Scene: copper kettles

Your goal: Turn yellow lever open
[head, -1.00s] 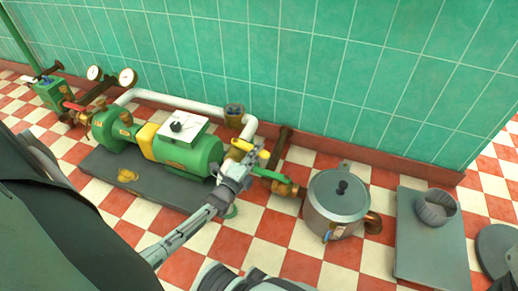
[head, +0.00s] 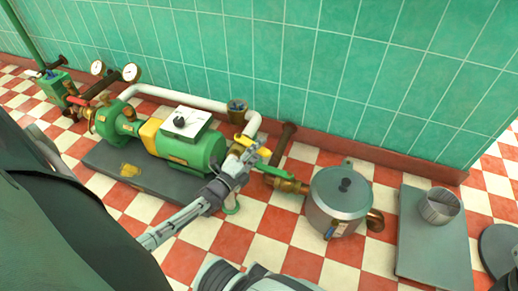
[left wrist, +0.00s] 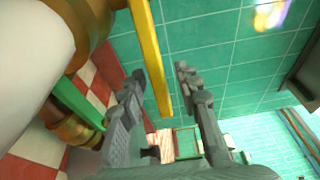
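The yellow lever (head: 244,141) is on the pipework just right of the green pump, below the white pipe's end. In the left wrist view the yellow lever (left wrist: 150,58) is a long flat bar coming down from the top, beside a brass body. My left gripper (head: 244,158) is at the lever in the head view and covers part of the valve area. In the left wrist view its fingers (left wrist: 159,76) are spread, with the lever's free end between them, seemingly nearer the left finger. I cannot tell whether they touch.
A green lever (head: 276,174) sits just right of my left gripper, and also shows in the left wrist view (left wrist: 75,103). A lidded metal pot (head: 338,207) stands right of it. The green pump (head: 200,150) is to the left. The tiled wall (head: 330,70) is behind.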

